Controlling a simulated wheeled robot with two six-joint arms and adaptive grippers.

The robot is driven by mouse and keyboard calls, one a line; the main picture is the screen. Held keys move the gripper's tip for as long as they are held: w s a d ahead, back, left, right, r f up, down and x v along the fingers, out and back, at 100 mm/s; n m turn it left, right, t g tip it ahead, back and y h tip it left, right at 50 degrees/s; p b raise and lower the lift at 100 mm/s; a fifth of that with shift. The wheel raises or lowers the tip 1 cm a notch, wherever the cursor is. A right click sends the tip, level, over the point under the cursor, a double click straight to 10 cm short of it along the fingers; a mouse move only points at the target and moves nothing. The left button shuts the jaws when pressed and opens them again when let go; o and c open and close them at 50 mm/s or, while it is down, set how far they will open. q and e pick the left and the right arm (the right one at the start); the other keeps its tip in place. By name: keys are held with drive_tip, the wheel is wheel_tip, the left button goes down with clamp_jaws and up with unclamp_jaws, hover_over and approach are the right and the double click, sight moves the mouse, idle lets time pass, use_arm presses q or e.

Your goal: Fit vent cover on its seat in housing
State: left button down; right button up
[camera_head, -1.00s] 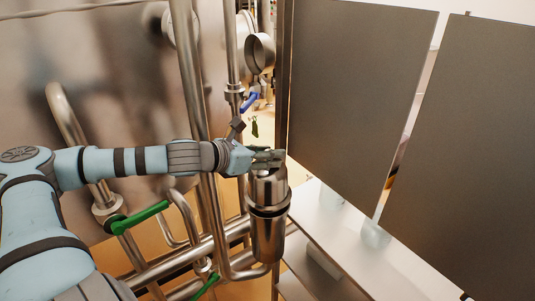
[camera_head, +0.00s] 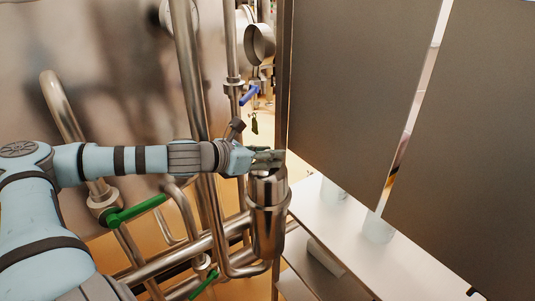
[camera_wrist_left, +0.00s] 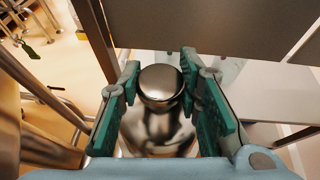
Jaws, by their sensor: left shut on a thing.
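The vent cover, a shiny round steel cap (camera_head: 267,184), is in my left gripper (camera_head: 266,157) in the head view. Its rounded top (camera_wrist_left: 160,84) shows between the two green-padded fingers in the left wrist view, and the gripper is shut on it. Straight below is the housing, an upright steel cylinder (camera_head: 267,235) with a rim, joined to pipework. The cover stands upright over the housing's mouth, at or very near its rim. The seat is hidden by the cover, so I cannot tell whether it rests fully on it. My right gripper is in no view.
Steel pipes (camera_head: 188,65) rise just left of the housing, with a green-handled valve (camera_head: 136,210) and a blue handle (camera_head: 249,95). Large dark panels (camera_head: 360,90) stand close on the right above a white shelf (camera_head: 340,245).

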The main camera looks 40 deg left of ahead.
use_arm(q)
drive_tip(key=shift+r, duration=0.1)
drive_tip(key=c, duration=1.1)
unclamp_jaws()
